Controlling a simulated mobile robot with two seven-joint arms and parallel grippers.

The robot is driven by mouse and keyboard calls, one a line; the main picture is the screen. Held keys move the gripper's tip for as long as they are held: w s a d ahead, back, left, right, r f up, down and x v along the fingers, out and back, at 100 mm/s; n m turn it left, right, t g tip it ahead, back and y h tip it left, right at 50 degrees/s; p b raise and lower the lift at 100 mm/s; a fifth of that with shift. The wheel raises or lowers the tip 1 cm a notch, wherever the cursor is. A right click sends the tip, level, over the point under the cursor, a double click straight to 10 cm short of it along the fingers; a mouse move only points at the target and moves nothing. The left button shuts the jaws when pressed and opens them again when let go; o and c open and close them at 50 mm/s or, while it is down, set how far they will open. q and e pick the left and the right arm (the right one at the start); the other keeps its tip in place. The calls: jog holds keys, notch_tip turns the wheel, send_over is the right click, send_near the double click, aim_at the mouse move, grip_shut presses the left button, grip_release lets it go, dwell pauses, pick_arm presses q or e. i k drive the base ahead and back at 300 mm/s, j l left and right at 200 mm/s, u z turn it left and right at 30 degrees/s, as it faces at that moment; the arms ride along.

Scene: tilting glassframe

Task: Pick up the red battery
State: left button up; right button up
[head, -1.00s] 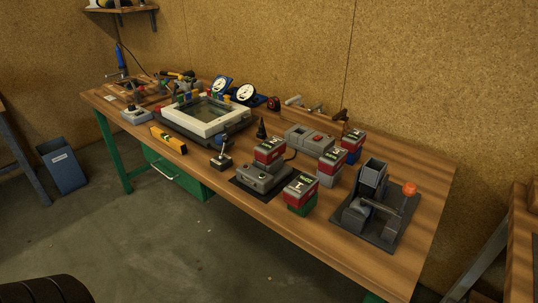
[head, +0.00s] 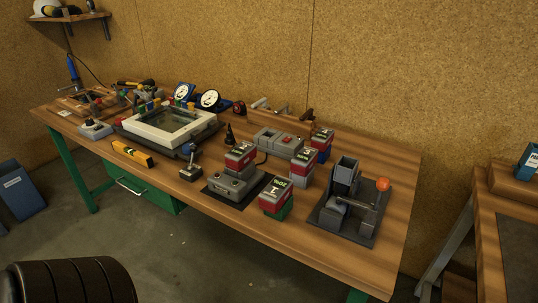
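Several block-shaped batteries with red bands and dark labelled tops stand on the workbench in the head view. One red-banded battery (head: 240,156) sits on top of a grey charger-like unit (head: 233,184). One with a green lower part (head: 276,200) stands in front, near the bench's front edge. One with a grey lower part (head: 303,167) stands behind it, and one with a blue lower part (head: 321,145) is farther back. I cannot tell for sure which is the red battery. Neither gripper is in view.
On the workbench (head: 330,258), a grey fixture with an orange knob (head: 345,205) stands right of the batteries. A white-framed glass panel (head: 170,125), a joystick (head: 190,165) and a yellow level (head: 131,153) are to the left. Another bench (head: 490,220) stands at the right.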

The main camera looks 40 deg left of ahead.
aim_at(240, 156)
jog(key=k+j+z, duration=0.1)
jog(key=j+z, duration=0.15)
jog(key=j, duration=0.2)
jog(key=k+j+z, duration=0.2)
jog(key=j, duration=0.25)
jog(key=k+j, duration=0.1)
jog(key=j, duration=0.25)
jog(key=k+j+z, duration=0.1)
jog(key=j, duration=0.25)
jog(key=k+j, duration=0.15)
jog(key=j, duration=0.25)
jog(key=k+j+z, duration=0.1)
jog(key=j, duration=0.25)
jog(key=k+j+z, duration=0.1)
jog(key=j, duration=0.25)
